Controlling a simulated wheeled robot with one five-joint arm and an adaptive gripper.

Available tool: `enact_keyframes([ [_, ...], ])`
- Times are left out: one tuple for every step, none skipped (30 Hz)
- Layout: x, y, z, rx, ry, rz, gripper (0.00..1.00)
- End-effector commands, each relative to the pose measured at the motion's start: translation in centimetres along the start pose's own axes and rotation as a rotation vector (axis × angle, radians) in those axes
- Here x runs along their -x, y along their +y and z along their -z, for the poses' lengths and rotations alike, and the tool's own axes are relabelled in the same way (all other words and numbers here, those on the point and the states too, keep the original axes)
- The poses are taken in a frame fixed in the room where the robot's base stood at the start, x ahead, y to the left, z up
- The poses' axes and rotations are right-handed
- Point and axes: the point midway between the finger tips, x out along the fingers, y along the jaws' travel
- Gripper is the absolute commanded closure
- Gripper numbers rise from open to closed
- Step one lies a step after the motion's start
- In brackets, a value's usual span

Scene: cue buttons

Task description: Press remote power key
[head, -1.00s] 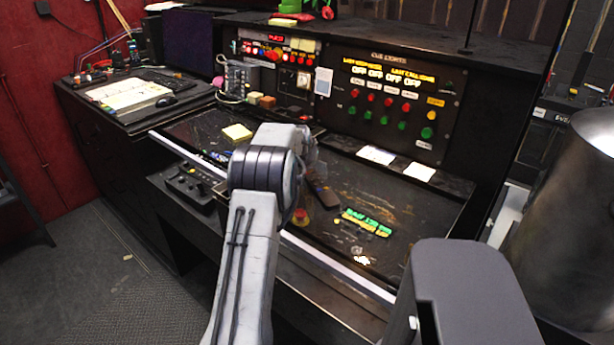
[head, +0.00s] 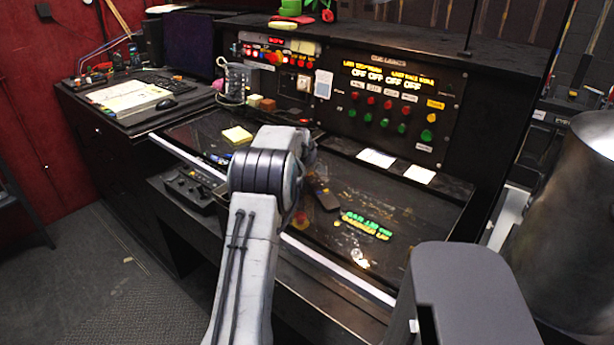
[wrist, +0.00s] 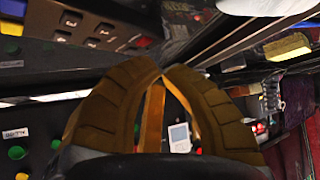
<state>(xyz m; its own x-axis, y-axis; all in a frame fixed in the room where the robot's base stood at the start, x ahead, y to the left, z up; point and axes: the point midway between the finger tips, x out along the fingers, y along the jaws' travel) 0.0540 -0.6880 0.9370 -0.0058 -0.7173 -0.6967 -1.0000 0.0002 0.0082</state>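A dark, slim remote (head: 324,197) lies on the black desk top, just right of my forearm in the head view. In the wrist view a dark face with several pale-marked keys (wrist: 85,28) fills the upper left, close to the fingers; it appears to be the remote. Which key is power cannot be told. My gripper (wrist: 164,70) shows brown fingers whose tips come together, with nothing seen between them. The tips are near the keyed face; contact cannot be told.
A cue panel (head: 345,122) with red, green and yellow buttons stands behind the desk. A red round button (head: 300,220) and green-yellow lettering (head: 366,225) are near the remote. White paper (head: 376,158) lies behind. A metal cylinder (head: 565,220) stands at right.

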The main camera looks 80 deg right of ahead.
Motion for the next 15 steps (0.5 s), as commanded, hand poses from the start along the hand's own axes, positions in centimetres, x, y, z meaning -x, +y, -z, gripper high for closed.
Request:
enact_keyframes([
  [0.0, 0.0, 0.0, 0.0, 0.0, 0.0, 1.0],
  [0.0, 0.0, 0.0, 0.0, 0.0, 0.0, 1.0],
  [0.0, 0.0, 0.0, 0.0, 0.0, 0.0, 1.0],
  [0.0, 0.0, 0.0, 0.0, 0.0, 0.0, 1.0],
  [0.0, 0.0, 0.0, 0.0, 0.0, 0.0, 1.0],
  [0.0, 0.0, 0.0, 0.0, 0.0, 0.0, 1.0],
  [0.0, 0.0, 0.0, 0.0, 0.0, 0.0, 1.0],
  [-0.01, 0.0, -0.01, 0.0, 0.0, 0.0, 1.0],
  [-0.03, 0.0, -0.04, 0.0, 0.0, 0.0, 1.0],
  [-0.06, 0.0, -0.07, 0.0, 0.0, 0.0, 1.0],
  [-0.1, 0.01, -0.11, 0.0, 0.0, 0.0, 1.0],
  [-0.17, 0.01, -0.18, 0.0, 0.0, 0.0, 1.0],
  [-0.23, 0.02, -0.24, 0.0, 0.0, 0.0, 1.0],
  [-0.29, 0.03, -0.3, 0.0, 0.0, 0.0, 1.0],
  [-0.38, 0.04, -0.39, 0.0, 0.0, 0.0, 1.0],
])
